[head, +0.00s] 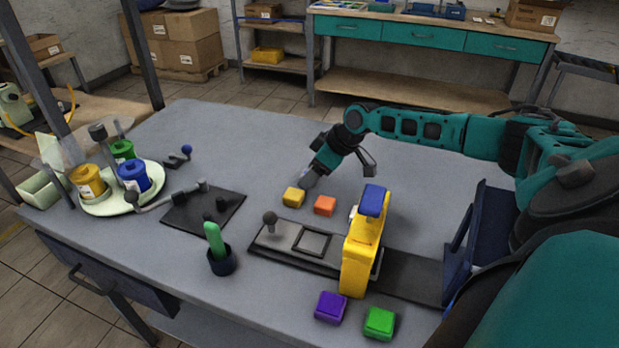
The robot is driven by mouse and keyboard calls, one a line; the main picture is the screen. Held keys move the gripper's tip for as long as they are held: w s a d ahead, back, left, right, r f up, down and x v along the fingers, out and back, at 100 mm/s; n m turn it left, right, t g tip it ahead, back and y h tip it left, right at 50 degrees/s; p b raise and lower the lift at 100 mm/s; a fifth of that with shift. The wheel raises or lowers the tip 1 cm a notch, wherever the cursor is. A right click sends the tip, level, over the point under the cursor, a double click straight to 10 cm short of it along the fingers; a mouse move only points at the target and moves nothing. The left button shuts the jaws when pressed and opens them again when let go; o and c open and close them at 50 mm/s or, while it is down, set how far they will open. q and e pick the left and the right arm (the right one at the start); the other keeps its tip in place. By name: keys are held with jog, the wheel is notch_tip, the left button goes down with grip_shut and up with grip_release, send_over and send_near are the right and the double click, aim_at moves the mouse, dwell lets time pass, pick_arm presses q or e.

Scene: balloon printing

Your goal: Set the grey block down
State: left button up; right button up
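My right gripper (309,175) reaches in from the right and points down and left over the table. A small grey piece at its tip looks like the grey block (307,179), held between the fingers. The fingers hide part of it, and its edges are hard to make out. It is just behind the yellow block (293,197) and the orange block (325,206), close to the tabletop (245,150). I cannot tell whether it touches the table. My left gripper is not in view.
A yellow press with a blue top (365,240) stands on a dark base in front. A purple block (331,307) and a green block (380,323) lie near the front edge. A dark cup (222,262) and a plate of paint pots (95,208) stand leftward. The table's back is clear.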

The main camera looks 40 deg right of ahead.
jog(key=c, duration=1)
jog(key=shift+r+p, duration=1.1)
jog(key=shift+r, duration=8.9)
